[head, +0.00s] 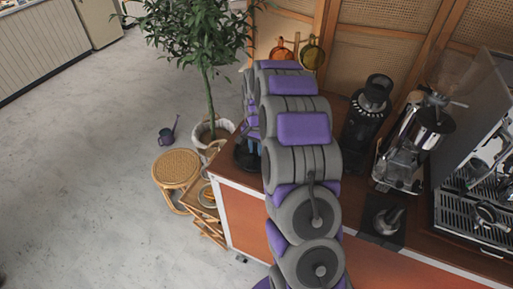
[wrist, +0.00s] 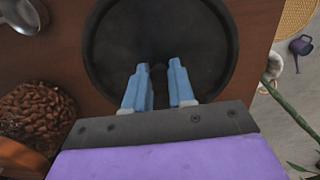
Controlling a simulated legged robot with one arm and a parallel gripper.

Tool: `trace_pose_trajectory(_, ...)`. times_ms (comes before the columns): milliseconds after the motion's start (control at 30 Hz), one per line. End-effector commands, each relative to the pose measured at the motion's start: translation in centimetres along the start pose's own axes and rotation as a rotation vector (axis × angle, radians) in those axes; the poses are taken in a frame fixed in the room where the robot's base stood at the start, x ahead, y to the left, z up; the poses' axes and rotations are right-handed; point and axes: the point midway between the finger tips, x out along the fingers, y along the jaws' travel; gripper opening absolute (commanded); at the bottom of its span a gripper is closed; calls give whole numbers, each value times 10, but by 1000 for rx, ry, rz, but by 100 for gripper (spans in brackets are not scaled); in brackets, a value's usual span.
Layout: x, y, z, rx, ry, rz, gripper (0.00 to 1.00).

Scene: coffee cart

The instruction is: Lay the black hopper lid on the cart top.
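The black hopper lid (wrist: 160,30) is a large round dark disc with a raised rim, filling the top middle of the wrist view. My gripper (wrist: 159,66) reaches over it with two blue fingers. They stand close on either side of a small dark knob on the lid and appear shut on it. The brown wooden cart top (wrist: 258,40) shows around the lid. Whether the lid touches the wood cannot be told. In the head view my gripper (head: 252,138) is at the cart's left end, partly hidden by my arm, with a dark shape below it.
Coffee beans (wrist: 38,115) and a silver vessel (wrist: 22,14) lie left of the lid. A black grinder (head: 365,115), a silver grinder (head: 405,150) and an espresso machine (head: 480,170) stand right of my arm. A potted plant (head: 212,130) and a wicker stool (head: 176,167) stand beyond the cart's left edge.

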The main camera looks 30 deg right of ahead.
Motion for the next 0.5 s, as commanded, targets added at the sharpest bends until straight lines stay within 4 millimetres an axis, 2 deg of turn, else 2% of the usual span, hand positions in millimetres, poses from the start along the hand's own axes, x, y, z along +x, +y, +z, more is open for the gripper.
trace_pose_trajectory(33, 0, 0, 0, 0, 0, 0, 28)
trace_pose_trajectory(267, 0, -1, 1, 0, 1, 1, 50)
trace_pose_trajectory(500, 0, 0, 0, 0, 0, 0, 50)
